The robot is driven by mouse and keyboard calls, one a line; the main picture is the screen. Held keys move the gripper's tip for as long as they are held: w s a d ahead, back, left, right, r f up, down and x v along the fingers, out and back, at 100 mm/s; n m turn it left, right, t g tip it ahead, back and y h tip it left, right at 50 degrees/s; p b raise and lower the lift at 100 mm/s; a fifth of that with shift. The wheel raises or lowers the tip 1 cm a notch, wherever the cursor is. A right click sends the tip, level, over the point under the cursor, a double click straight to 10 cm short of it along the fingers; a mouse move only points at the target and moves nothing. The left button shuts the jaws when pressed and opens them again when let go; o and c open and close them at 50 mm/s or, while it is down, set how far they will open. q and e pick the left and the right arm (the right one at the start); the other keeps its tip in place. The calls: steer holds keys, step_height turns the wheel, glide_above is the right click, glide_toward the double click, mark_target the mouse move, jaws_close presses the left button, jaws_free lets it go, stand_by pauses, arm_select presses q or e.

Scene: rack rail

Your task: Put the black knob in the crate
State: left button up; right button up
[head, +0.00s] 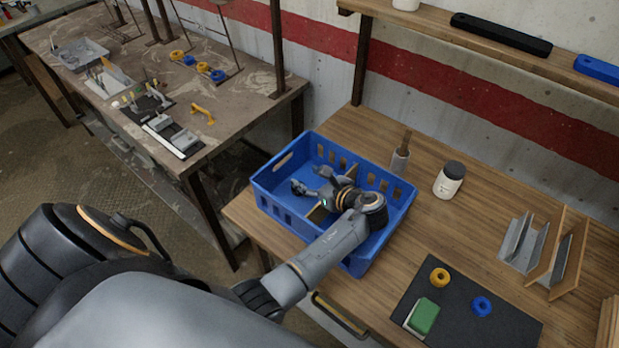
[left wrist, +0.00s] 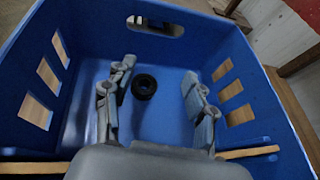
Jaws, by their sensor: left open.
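The blue crate (head: 287,205) stands on the wooden table. The black knob (left wrist: 144,86) is a small dark ring-like round thing lying on the crate's floor in the left wrist view. In the head view I cannot make the knob out. My left gripper (head: 311,181) reaches down into the crate, open and empty. In the left wrist view its fingers (left wrist: 158,85) stand apart on either side of the knob, which is nearer the left finger and appears clear of both. My right gripper is not in view.
A wooden divider (left wrist: 249,151) crosses the crate. A white jar with a dark lid (head: 449,180) and a wooden-handled tool (head: 401,155) stand behind it. A black mat (head: 455,318) holds a yellow ring (head: 439,277), a blue ring (head: 481,306) and a green block (head: 424,317). Brackets (head: 522,243) stand at right.

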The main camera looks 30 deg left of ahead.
arm_select(q)
steer(key=shift+s+f, duration=0.2)
steer(key=shift+f, duration=0.2)
steer(key=shift+r, duration=0.25)
steer(key=r+b+v, duration=0.1)
steer(key=v, duration=0.6)
steer(key=shift+w+d, duration=0.2)
